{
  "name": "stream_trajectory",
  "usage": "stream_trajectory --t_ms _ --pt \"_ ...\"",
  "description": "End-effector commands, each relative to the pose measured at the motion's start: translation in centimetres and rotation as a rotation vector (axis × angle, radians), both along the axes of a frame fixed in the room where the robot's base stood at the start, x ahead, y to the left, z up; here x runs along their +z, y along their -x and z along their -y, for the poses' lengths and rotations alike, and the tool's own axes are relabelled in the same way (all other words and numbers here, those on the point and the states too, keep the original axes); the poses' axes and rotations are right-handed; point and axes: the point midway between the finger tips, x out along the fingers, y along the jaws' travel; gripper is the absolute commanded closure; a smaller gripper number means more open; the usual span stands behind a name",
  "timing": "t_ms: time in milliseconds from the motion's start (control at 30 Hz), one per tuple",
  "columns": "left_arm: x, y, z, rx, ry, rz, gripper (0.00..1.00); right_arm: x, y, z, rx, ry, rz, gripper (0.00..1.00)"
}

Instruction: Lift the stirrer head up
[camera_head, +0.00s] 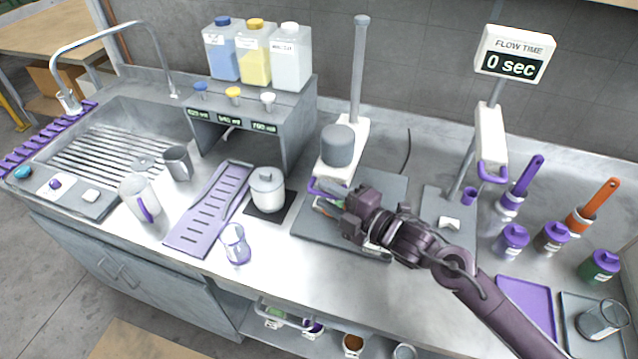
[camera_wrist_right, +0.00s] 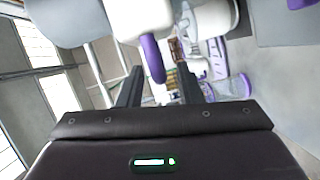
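The stirrer head (camera_head: 336,168) is a white block with a grey cylinder on top, mounted on an upright metal pole (camera_head: 359,70) above a grey base plate (camera_head: 312,232). A purple handle (camera_head: 322,188) sticks out from its lower front. My right gripper (camera_head: 328,207) is at this handle, just below and in front of the head. In the right wrist view, the two dark fingers (camera_wrist_right: 159,80) are apart, with the purple handle (camera_wrist_right: 153,60) between them in the picture. I cannot tell whether they touch it. My left gripper is out of view.
A white lidded pot (camera_head: 267,190) stands left of the base plate. A glass (camera_head: 236,244) stands near the counter's front edge. A flow-time stand (camera_head: 490,130) with its own purple handle is to the right, near purple bottles (camera_head: 513,240). Dispensers (camera_head: 255,55) stand behind left.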

Motion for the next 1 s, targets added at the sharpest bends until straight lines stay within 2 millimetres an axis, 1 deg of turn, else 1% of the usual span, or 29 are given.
stream_trajectory --t_ms 33,67,167,267,400,467,533,567,700,800,1000 --pt "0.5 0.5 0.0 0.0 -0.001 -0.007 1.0 0.3 -0.6 -0.6 -0.001 -0.003 0.0 0.67" --pt "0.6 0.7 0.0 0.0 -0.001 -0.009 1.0 0.2 -0.8 -0.9 -0.002 -0.003 0.0 0.67" --pt "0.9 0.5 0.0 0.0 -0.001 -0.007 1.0 0.0 -1.5 -1.7 -0.001 -0.001 0.0 0.67" --pt "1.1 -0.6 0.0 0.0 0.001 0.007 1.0 -0.1 -1.8 -2.1 -0.001 -0.001 0.0 0.67" --pt "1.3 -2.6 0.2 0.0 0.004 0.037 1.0 -0.3 -1.9 -2.2 -0.001 0.001 -0.001 0.67" --pt "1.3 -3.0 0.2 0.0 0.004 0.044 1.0 -0.3 -1.9 -2.2 -0.001 0.001 -0.001 0.67" --pt "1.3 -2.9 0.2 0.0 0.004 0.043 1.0 -0.3 -1.8 -2.2 -0.001 0.0 0.0 0.67" --pt "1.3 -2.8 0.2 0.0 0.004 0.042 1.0 -0.3 -1.8 -2.2 -0.001 0.0 0.0 0.7" --pt "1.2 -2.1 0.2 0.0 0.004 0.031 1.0 -0.3 -1.8 -2.2 -0.001 0.001 -0.001 0.88" --pt "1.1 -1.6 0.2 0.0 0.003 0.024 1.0 -0.4 -1.8 -2.2 0.0 0.002 -0.003 1.0" --pt "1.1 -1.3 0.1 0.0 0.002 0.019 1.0 -0.5 -1.8 -2.2 0.0 0.003 -0.005 1.0"
